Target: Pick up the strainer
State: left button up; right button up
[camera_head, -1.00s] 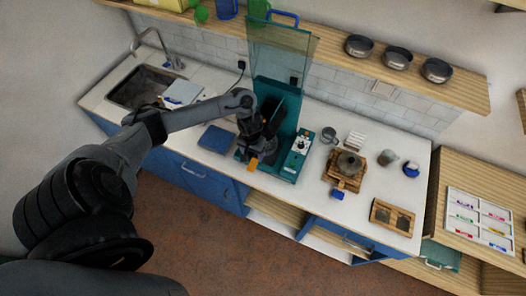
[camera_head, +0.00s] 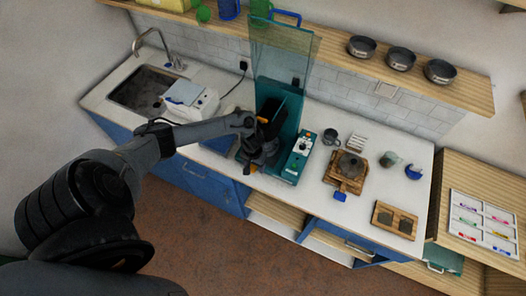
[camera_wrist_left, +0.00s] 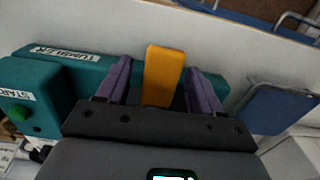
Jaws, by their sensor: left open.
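An orange handle-like piece (camera_wrist_left: 163,76) stands between the two purple fingers of my left gripper (camera_wrist_left: 162,82) in the left wrist view, with a gap on each side. The gripper is open around it. I cannot tell whether this piece belongs to the strainer; no full strainer is clearly recognisable. In the head view my left gripper (camera_head: 262,155) is low at the front of the teal machine (camera_head: 290,165) and hides what lies under it. The machine shows labels reading TUMBLER and START in the left wrist view (camera_wrist_left: 80,62). My right gripper is not in view.
A clear panel (camera_head: 282,55) rises above the machine. A blue flat piece (camera_head: 218,144) lies left of the gripper, and also shows in the wrist view (camera_wrist_left: 275,108). A wooden stand (camera_head: 345,183) and cups are to the right. A white box (camera_head: 190,98) stands by the sink.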

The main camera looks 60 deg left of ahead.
pick_arm(q)
jog(key=c, duration=1.2)
grip_shut()
jog(key=shift+r, duration=0.1)
